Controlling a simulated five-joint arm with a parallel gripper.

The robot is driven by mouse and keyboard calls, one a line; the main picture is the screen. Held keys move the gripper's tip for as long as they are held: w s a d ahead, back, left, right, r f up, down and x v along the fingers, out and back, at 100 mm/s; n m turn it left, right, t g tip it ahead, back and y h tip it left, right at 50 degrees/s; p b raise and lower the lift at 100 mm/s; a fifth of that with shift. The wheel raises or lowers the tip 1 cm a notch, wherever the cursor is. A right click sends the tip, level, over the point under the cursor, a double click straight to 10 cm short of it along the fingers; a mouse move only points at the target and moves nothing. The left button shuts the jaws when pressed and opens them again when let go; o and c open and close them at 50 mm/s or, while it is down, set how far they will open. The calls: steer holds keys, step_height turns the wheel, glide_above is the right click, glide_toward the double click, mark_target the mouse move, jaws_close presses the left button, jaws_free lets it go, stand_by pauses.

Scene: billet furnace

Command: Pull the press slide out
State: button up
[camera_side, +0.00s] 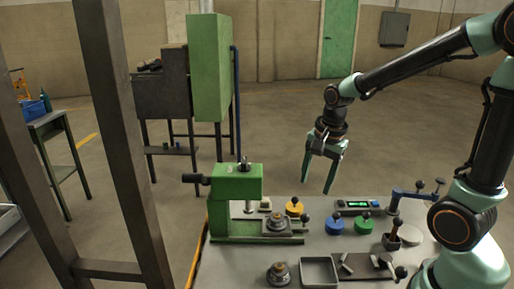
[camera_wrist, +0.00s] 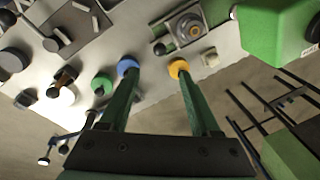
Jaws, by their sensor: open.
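The green press (camera_side: 236,190) stands at the left of the table; part of its green body (camera_wrist: 275,28) shows at the top right of the wrist view. The press slide looks to be the grey plate (camera_side: 297,228) at its base, bearing a round metal die and a dark knob at its right side. The plate (camera_wrist: 204,10) shows at the top of the wrist view, its knob (camera_wrist: 160,48) at the near corner. My gripper (camera_side: 318,186) is open and empty, high above the table, right of the press. Its green fingers (camera_wrist: 153,75) point toward the table, apart from the slide.
Yellow (camera_side: 294,207), blue (camera_side: 336,224) and green (camera_side: 364,223) round pieces with knobs lie right of the slide. A green furnace (camera_side: 209,65) stands behind.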

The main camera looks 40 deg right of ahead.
stand_by(0.3)
steer(key=m+g, duration=0.4)
glide_toward(305, 214)
steer(key=shift+y, duration=0.4)
steer(key=f, duration=0.3)
steer(key=s+f, duration=0.1)
steer(key=f, duration=0.5)
steer(key=shift+s+d+f, duration=0.1)
steer(key=shift+s+d, duration=0.1)
jaws_close()
stand_by(1.0)
